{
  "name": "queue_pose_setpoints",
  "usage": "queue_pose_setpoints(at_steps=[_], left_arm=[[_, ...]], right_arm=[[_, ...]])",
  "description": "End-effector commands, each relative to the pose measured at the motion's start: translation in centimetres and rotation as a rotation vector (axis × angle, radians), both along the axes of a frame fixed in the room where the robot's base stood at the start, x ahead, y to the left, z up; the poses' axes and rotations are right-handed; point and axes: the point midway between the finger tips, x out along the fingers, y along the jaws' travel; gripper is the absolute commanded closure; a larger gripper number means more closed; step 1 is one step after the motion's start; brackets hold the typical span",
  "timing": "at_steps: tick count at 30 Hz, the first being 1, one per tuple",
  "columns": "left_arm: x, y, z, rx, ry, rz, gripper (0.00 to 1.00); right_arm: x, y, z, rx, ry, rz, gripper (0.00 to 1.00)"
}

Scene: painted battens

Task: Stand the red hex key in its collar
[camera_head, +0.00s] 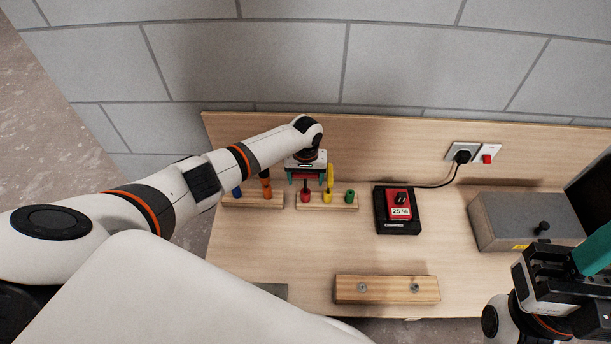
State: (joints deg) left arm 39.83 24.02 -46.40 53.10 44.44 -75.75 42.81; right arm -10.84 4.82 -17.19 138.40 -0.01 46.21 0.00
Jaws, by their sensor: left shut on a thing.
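My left gripper (306,178) points down over the red end of the right-hand painted batten (340,206) and is shut on the red hex key (306,184). The key is mostly hidden by the gripper; a short red part shows between the teal fingers. The red collar (305,197) is directly below it. I cannot tell whether the key's lower end is inside the collar or just above it. My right gripper (588,252) is partly in view at the right edge, away from the battens; its fingertips are cut off.
A yellow key (329,177) stands upright close right of my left gripper, beside a green collar (350,195). The left batten (255,203) holds orange and blue pieces. A red-and-black box (398,208), grey case (524,218) and wooden block (387,291) stand on the bench.

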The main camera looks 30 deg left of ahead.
Motion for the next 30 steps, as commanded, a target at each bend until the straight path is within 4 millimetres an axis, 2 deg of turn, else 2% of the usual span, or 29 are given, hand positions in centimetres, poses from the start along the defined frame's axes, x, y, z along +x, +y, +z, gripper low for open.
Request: queue_pose_setpoints(at_steps=[10, 11, 15, 25, 30], left_arm=[[0.0, 0.0, -0.3, 0.000, -0.001, 0.000, 0.50], [0.0, 0.0, -0.3, 0.000, -0.001, 0.000, 0.26], [0.0, 0.0, -0.3, 0.000, -0.001, 0.000, 0.03], [0.0, 0.0, 0.0, 0.000, -0.001, 0.000, 0.02], [0.0, 0.0, 2.2, -0.001, -0.003, 0.000, 0.02]], right_arm=[[0.0, 0.0, 0.3, -0.001, -0.011, 0.000, 0.64], [0.0, 0.0, 0.3, -0.001, -0.011, 0.000, 0.64], [0.0, 0.0, 0.2, -0.001, -0.010, 0.000, 0.64], [0.0, 0.0, 0.2, 0.000, 0.000, -0.001, 0.64], [-0.3, -0.1, 0.1, 0.002, 0.037, 0.002, 0.64]])
